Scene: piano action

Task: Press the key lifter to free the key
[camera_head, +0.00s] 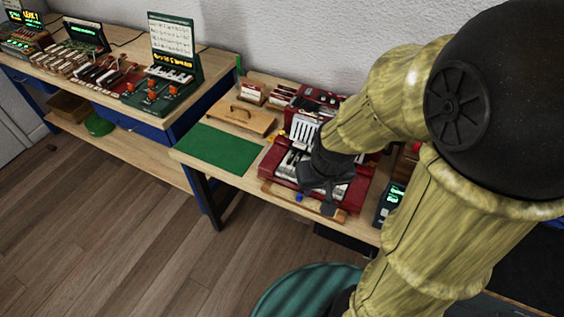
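A dark red piano action model (267,165) with white keys (287,163) sits on the near wooden bench. My dark grey gripper (325,203) is over its front right part, above the keys. Its fingers point down and toward the front edge, and I cannot tell whether they touch anything. A small blue piece (299,197) shows just left of the fingertips, at the front wooden strip (283,196). I cannot make out the key lifter for certain. My arm and gripper hide much of the model's right side.
A green mat (217,148) lies left of the model, with bare bench around it. A small device with a lit screen (390,203) stands close at right. Another bench with keyboard models (165,85) is at left.

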